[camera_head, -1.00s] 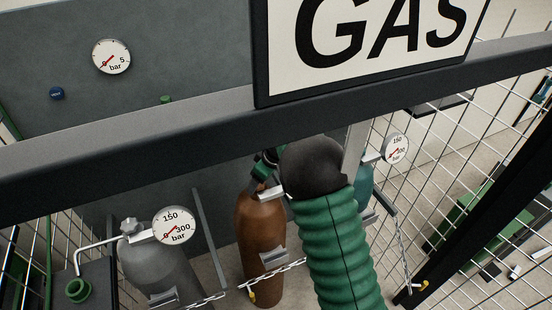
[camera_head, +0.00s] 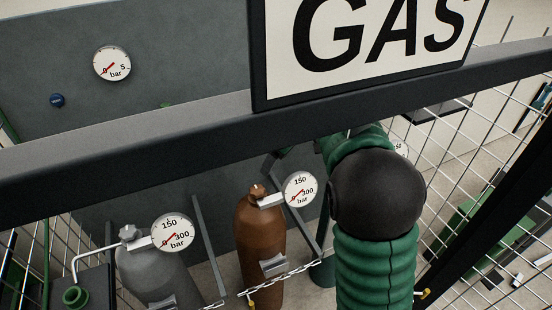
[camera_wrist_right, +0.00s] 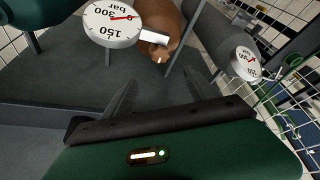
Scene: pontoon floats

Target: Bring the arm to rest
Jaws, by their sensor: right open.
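My right arm, with a green ribbed sleeve and a dark rounded joint, rises from the bottom right in the head view and bends back behind the dark beam. In the right wrist view my right gripper (camera_wrist_right: 158,95) has its two dark fingers apart, with nothing between them. The brown gas cylinder (camera_head: 260,240) stands left of the arm, its valve knob (camera_head: 257,191) and gauge (camera_head: 300,189) uncovered. In the wrist view the brown cylinder (camera_wrist_right: 160,18) lies beyond the fingers, apart from them. My left gripper is not in view.
A grey cylinder (camera_head: 150,265) with a gauge (camera_head: 173,232) stands at left. The thick dark beam (camera_head: 130,135) carries a GAS sign (camera_head: 370,35) and crosses in front. Mesh fencing (camera_head: 480,170) closes the right side. A chain (camera_head: 285,271) runs before the cylinders.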

